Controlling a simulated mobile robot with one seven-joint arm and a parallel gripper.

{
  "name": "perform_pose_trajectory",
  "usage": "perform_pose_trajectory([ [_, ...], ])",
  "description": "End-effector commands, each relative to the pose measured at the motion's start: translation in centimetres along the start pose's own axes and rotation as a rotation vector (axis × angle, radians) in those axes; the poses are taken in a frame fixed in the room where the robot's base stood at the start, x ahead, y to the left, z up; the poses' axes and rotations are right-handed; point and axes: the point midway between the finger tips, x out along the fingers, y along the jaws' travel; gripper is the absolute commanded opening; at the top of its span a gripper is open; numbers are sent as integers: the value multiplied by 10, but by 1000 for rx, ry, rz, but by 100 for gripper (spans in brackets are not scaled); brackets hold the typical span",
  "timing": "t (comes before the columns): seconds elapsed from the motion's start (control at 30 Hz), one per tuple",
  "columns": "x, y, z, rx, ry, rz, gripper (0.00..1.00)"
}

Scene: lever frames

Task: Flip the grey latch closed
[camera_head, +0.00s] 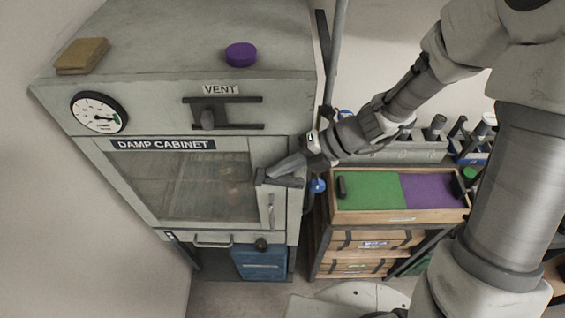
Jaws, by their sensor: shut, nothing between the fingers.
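The grey latch (271,208) is at the right edge of the front of a grey cabinet labelled DAMP CABINET, beside the glass door (190,185). Its pale lever part hangs down below a dark piece at its top. My gripper (273,174) reaches in from the right and its tip is right at the top of the latch. The fingers are shut with nothing between them. I cannot tell whether the fingertips touch the latch, because the gripper covers part of it.
A vent slider (208,119), a gauge (99,112) and a lower handle (213,241) are on the cabinet. A purple puck (241,54) and a tan block (82,56) lie on top. A wooden bench (400,217) with green and purple panels stands to the right.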

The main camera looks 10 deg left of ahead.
Motion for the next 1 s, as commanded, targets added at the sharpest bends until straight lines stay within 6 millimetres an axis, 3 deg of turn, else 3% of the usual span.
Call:
perform_pose_trajectory([
  [0.63, 2, 7, -1, -6, 5, 13, 0],
  [1.0, -35, 30, -8, -13, -2, 10, 0],
])
